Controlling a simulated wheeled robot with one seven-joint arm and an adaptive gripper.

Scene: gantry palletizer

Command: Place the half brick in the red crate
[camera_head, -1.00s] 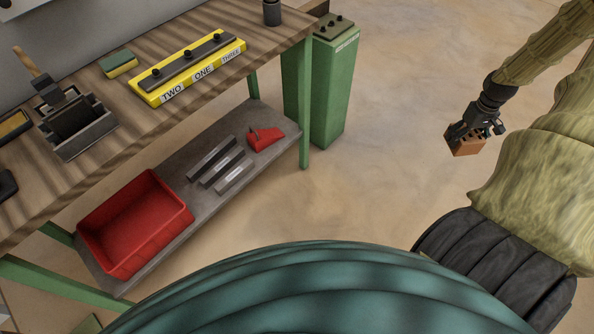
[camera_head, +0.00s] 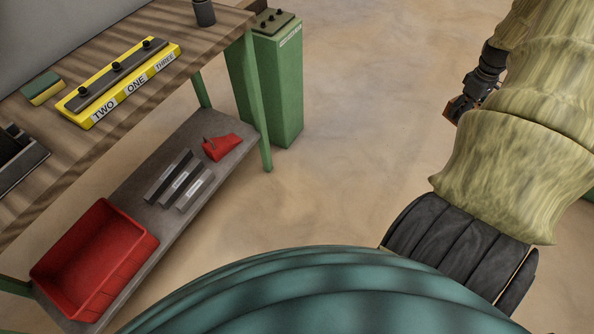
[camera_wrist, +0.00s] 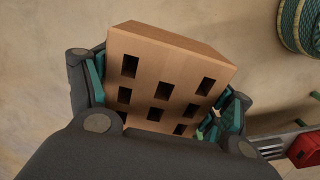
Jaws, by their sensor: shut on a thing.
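The half brick (camera_wrist: 165,75) is orange-brown with several dark rectangular holes. It sits between the two fingers of my gripper (camera_wrist: 160,105) in the wrist view, which is shut on it. In the head view my gripper (camera_head: 462,108) is at the upper right, well away from the bench, and my arm hides most of the brick (camera_head: 449,115). The red crate (camera_head: 95,260) stands at the near left end of the low shelf under the workbench, open at the top. Its visible inside looks empty.
The low grey shelf (camera_head: 150,225) also bears several grey metal bars (camera_head: 179,180) and a red tool (camera_head: 221,147). The wooden bench top (camera_head: 95,155) overhangs it, with green legs. A green cabinet (camera_head: 273,90) stands at the far end. The floor (camera_head: 345,150) between is clear.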

